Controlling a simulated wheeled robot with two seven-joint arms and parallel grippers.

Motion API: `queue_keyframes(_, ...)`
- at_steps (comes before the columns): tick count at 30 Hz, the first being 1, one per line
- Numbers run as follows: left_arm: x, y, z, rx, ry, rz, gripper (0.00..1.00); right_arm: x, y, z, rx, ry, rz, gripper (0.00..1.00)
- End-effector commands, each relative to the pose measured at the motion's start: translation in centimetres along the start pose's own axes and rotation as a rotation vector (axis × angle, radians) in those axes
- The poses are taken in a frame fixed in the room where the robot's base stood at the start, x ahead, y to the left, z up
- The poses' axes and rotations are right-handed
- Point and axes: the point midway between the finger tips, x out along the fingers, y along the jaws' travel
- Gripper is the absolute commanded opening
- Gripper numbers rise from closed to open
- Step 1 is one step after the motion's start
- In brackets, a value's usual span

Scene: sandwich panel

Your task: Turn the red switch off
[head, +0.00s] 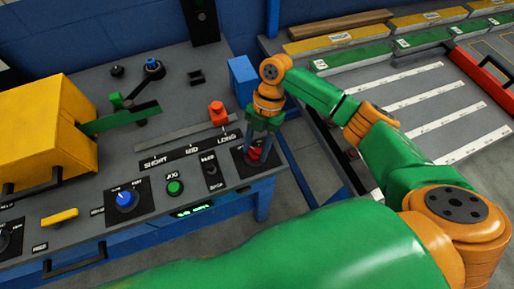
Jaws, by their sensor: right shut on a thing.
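The red switch (254,153) sits on a dark square plate at the right end of the grey control panel (140,165). My right gripper (254,146) points down over it with its fingers shut around the red switch. The fingers partly hide the switch, so its exact setting cannot be told. My left gripper is not in the head view.
Near the switch are a green JOG button (175,187), a blue knob (126,200), a yellow handle (59,217) and an orange-red slider block (217,112). A yellow box (45,130) stands at left. A rack with white strips (420,110) lies at right.

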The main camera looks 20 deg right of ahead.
Motion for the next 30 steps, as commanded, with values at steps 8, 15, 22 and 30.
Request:
queue_keyframes(8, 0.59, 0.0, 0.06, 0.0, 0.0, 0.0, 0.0, -0.06, 0.15, 0.01, -0.081, -0.001, -0.029, 0.0)
queue_keyframes(15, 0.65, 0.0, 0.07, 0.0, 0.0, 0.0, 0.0, -0.11, 0.14, -0.02, -0.099, -0.001, -0.038, 0.0)
queue_keyframes(22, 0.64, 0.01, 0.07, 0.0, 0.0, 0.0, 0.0, -0.11, 0.13, -0.03, -0.1, -0.001, -0.038, 0.0)
queue_keyframes(30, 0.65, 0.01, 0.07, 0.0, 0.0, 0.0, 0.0, -0.06, 0.1, -0.02, -0.099, -0.001, -0.039, 0.76)
